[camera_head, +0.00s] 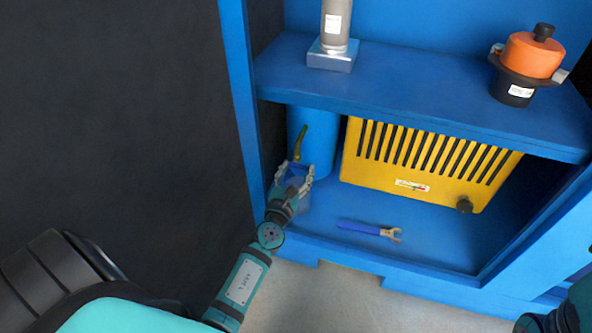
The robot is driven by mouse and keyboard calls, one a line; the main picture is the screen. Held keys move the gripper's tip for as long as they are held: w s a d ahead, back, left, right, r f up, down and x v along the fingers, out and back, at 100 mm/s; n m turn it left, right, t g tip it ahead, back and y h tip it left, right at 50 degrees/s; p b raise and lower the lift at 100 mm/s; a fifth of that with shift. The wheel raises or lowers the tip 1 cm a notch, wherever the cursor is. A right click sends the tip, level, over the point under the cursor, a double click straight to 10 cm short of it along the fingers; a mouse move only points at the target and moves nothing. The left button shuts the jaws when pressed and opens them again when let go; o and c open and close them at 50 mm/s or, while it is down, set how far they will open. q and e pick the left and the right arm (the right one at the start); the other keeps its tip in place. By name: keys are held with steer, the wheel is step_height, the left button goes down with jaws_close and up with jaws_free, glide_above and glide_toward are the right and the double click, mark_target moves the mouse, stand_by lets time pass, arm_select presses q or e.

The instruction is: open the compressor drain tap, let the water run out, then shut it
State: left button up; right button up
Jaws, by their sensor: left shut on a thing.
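The blue receiver tank (322,150) stands upright at the left of the blue cabinet's lower bay. A thin yellow-green piece (301,140), perhaps the drain tap's lever or a tube, slants upward in front of it. My left gripper (294,171) reaches in from below. Its fingers are spread around a pale, see-through container (297,185) below the yellow-green piece, and it is shut on this. The tap's body is hidden or too small to make out. I cannot see any running water. Part of my right arm shows at the bottom right; its fingers are out of view.
A blue-handled wrench (362,228) lies on the bay floor. A yellow slotted panel (425,165) with a dark knob fills the back. The shelf (420,90) above holds a grey cylinder (335,25) and an orange-and-black unit (533,55). The cabinet's left post is close to my left gripper.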

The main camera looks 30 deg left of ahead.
arm_select(q)
steer(key=shift+r+n, duration=0.1)
steer(key=shift+n, duration=0.5)
steer(key=o, duration=1.2)
steer(key=shift+s, duration=0.1)
steer(key=v, duration=0.7)
steer(key=shift+s, duration=0.15)
steer(key=shift+s, duration=0.1)
